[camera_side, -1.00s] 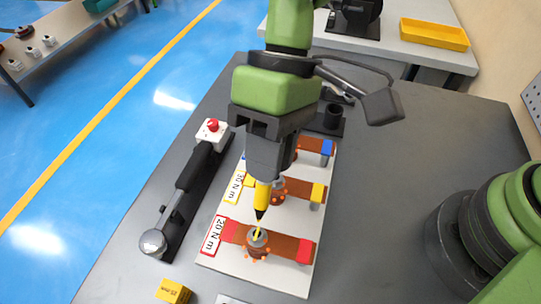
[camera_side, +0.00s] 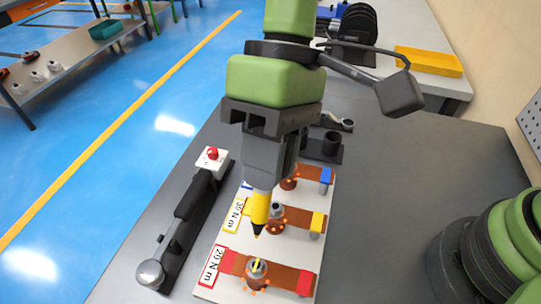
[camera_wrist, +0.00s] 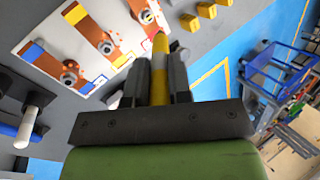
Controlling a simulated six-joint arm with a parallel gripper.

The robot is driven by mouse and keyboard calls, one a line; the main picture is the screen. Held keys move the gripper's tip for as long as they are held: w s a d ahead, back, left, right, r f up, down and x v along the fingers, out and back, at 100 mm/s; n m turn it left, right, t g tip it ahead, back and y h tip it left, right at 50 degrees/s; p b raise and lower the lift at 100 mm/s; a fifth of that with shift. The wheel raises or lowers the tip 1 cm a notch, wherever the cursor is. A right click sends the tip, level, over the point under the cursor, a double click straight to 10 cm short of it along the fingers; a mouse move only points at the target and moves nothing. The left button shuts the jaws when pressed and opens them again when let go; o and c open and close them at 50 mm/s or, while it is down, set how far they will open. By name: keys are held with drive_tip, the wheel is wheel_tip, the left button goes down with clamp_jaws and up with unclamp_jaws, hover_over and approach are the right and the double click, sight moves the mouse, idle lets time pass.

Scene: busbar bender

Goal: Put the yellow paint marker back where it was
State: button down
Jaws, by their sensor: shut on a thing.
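My gripper (camera_side: 265,186) is shut on the yellow paint marker (camera_side: 259,211), which hangs dark tip down over the white board (camera_side: 232,288). In the wrist view the marker (camera_wrist: 160,71) stands between the two dark fingers. The tip is clear of the red-row bolt (camera_side: 257,270), which has a yellow streak on top. In the side view it appears just left of the yellow-row bolt (camera_side: 276,221). A dark upright cup on a base (camera_side: 332,144) stands empty-looking behind the board; I cannot tell for certain that it is the marker's holder.
A torque wrench (camera_side: 184,208) lies left of the board beside a white box with a red button (camera_side: 213,160). Copper bars with red, yellow and blue (camera_side: 326,175) ends lie on the board. The grey table (camera_side: 400,190) right of the board is clear.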

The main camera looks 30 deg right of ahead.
drive_tip(key=w+d+f+t+h, duration=0.1)
drive_tip(key=w+d+t+h, duration=0.1)
drive_tip(key=w+d, duration=0.6)
drive_tip(key=w+d+t+h, duration=0.2)
drive_tip(key=w+d, duration=0.2)
drive_tip(key=d, duration=0.9)
wheel_tip(320, 180, down, 10)
drive_tip(key=shift+w+d, duration=0.25)
drive_tip(key=shift+d, duration=0.1)
drive_tip(key=shift+f, duration=0.25)
drive_tip(key=shift+f, duration=0.4)
drive_tip(key=c, duration=1.1)
unclamp_jaws()
drive_tip(key=shift+o, duration=0.2)
drive_tip(key=shift+r, duration=0.15)
